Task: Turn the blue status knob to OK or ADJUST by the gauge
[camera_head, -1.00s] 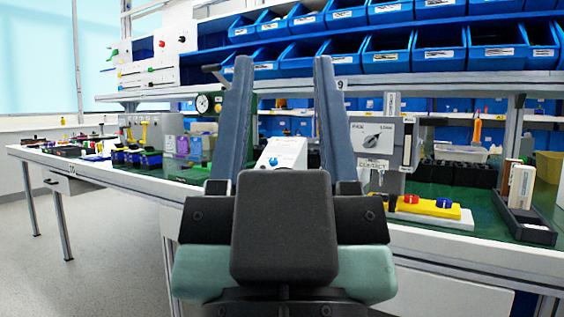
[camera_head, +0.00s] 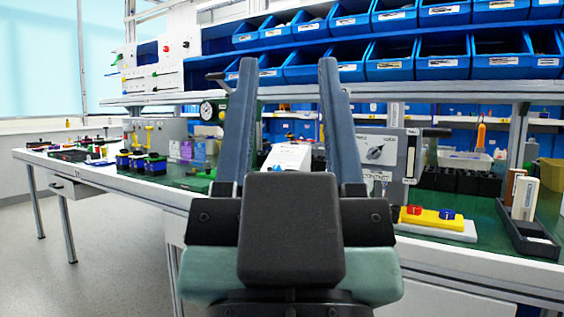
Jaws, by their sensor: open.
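My gripper (camera_head: 288,68) stands in front of the bench with its two long blue-grey fingers upright and wide apart, open with nothing between them. A white sloped box (camera_head: 287,156) stands on the bench behind it and shows between the fingers. The blue status knob on that box is now hidden behind the dark body of my gripper. A round dial gauge (camera_head: 207,110) with a white face stands to the left of the left finger, its needle too small to read.
A grey panel (camera_head: 376,152) with a rotary knob stands just right of the right finger. A yellow block (camera_head: 431,217) with red and blue knobs lies before it. Blue bins (camera_head: 389,66) fill the shelves above. Small devices crowd the bench (camera_head: 470,245) at left.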

